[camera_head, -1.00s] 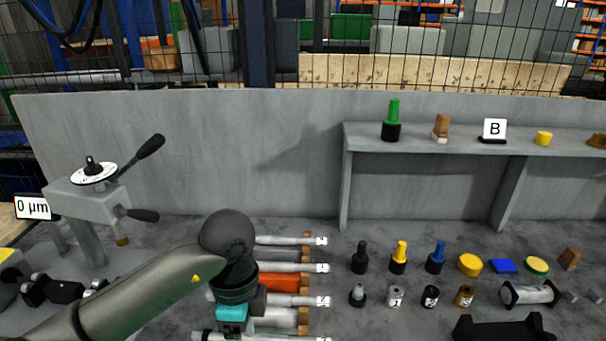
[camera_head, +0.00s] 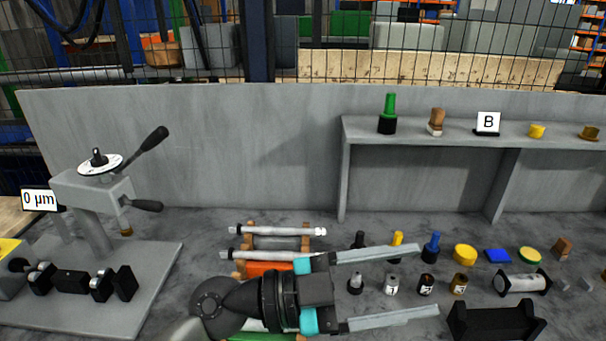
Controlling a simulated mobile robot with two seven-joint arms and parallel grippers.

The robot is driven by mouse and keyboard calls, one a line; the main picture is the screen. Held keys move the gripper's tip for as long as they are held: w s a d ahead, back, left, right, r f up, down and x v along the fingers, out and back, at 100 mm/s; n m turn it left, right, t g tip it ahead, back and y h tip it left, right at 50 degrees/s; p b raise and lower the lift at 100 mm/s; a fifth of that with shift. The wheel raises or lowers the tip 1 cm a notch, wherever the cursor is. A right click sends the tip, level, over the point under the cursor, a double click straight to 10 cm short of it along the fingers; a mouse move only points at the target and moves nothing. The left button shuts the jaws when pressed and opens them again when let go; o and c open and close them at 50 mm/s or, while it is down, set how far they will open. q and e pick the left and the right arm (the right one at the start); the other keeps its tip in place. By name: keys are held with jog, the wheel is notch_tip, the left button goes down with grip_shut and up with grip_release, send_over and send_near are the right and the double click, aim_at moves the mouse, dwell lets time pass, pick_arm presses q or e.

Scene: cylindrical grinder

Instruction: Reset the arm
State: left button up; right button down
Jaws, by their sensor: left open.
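My left gripper (camera_head: 392,286) is in the lower middle of the head view. Its two long grey fingers are spread wide and point to the right, with no object held. It hovers in front of the rack of rods. The upper finger partly covers a black tool (camera_head: 357,241) and a yellow-topped tool (camera_head: 397,240). Small cylinders, a grey one (camera_head: 356,282) and a light one (camera_head: 392,284), show between the fingers; I cannot tell how far below they are. My right gripper is out of view.
White rods (camera_head: 280,231) lie on a rack at centre, partly hidden by my arm. A lever device (camera_head: 92,190) stands at left on a grey plate (camera_head: 150,275). A grey shelf (camera_head: 460,133) stands at right. A black cradle (camera_head: 497,322) lies at lower right.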

pick_arm(q)
jog(key=w+a+r+n+t+y, duration=0.4)
jog(key=w+a+n+t+y, duration=0.5)
jog(key=a+n+t, duration=0.6)
jog(key=w+a+f+n+y, duration=0.1)
jog(key=a+f+n+y, duration=0.75)
jog(key=f+y, duration=0.35)
jog(key=s+a+f+m+g+h, duration=0.2)
jog(key=s+a+f+m+g, duration=0.15)
jog(key=s+f+g, duration=1.3)
jog(key=s+f+t+b, duration=0.1)
jog(key=s+f+b, duration=0.2)
jog(key=f, duration=1.1)
jog(key=s+f+t+b, duration=0.2)
jog(key=s+f, duration=0.1)
jog(key=f, duration=1.2)
jog(key=s+a+f+g+b, duration=0.2)
jog(key=s+f+b, duration=0.3)
jog(key=s+f, duration=1)
notch_tip(320, 180, down, 4)
jog(key=shift+s+a+f+y, duration=0.15)
jog(key=shift+a+y, duration=0.15)
jog(key=shift+a, duration=0.2)
